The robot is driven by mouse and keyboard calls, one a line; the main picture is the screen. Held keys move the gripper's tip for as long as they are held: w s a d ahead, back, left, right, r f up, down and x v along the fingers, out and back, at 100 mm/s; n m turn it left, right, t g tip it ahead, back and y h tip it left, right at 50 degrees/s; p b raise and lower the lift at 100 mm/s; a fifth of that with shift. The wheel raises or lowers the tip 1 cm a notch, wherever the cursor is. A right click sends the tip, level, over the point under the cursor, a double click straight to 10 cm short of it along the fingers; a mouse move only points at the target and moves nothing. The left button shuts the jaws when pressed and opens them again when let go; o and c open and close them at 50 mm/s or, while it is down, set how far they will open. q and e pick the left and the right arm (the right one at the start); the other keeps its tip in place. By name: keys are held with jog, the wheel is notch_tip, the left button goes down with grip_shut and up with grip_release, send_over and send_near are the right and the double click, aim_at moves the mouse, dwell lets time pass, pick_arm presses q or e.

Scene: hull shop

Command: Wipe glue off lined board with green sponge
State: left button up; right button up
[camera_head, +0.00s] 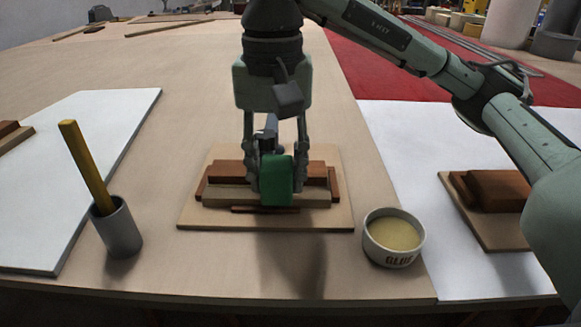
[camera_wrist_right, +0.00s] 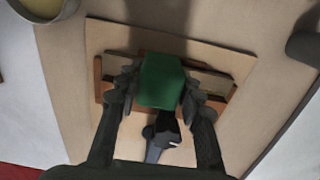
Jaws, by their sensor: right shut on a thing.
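My right gripper (camera_head: 274,172) is shut on a green sponge (camera_head: 277,180), which also shows between the fingers in the right wrist view (camera_wrist_right: 161,82). The sponge is over the middle of a board (camera_head: 190,214) that bears brown wooden strips (camera_head: 318,178) and a paler strip (camera_head: 228,196). I cannot tell whether the sponge touches the strips. The sponge and fingers hide the middle of the strips, and no glue on them can be made out. My left gripper is in neither view.
A white tub marked GLUE (camera_head: 393,238) stands right of the board. A grey cup (camera_head: 118,230) with a yellow-brown stick (camera_head: 86,165) stands to the left. White sheets lie at left (camera_head: 75,150) and right; another board with brown blocks (camera_head: 490,192) is on the right one.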

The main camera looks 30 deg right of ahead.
jog(key=shift+w+a+f, duration=0.1)
jog(key=shift+w+a, duration=0.1)
jog(key=shift+a, duration=0.2)
notch_tip(320, 180, up, 7)
jog(key=p, duration=0.6)
jog(key=shift+d, duration=0.1)
